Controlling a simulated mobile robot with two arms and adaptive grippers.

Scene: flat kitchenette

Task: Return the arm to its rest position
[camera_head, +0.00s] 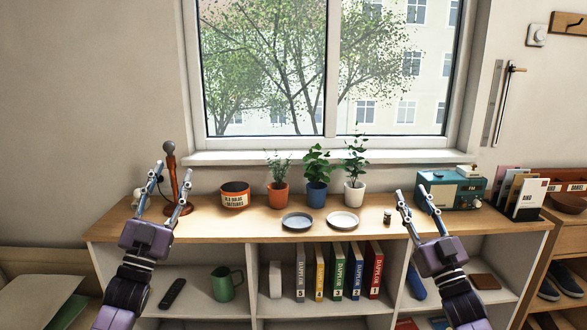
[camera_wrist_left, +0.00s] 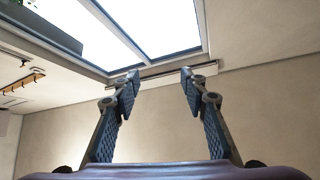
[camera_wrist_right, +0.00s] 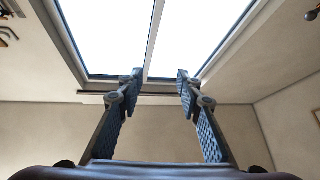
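My left gripper (camera_head: 170,188) is raised in front of the left end of the shelf top, with its fingers pointing up. Its fingers are spread in the left wrist view (camera_wrist_left: 160,78), with nothing between them. My right gripper (camera_head: 415,200) is raised in front of the right part of the shelf, fingers up. Its fingers are apart and empty in the right wrist view (camera_wrist_right: 158,80). Both wrist views look up past the fingers at the window and wall.
Binders (camera_head: 338,270) and a green jug (camera_head: 224,284) stand below. The window (camera_head: 325,70) is behind.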

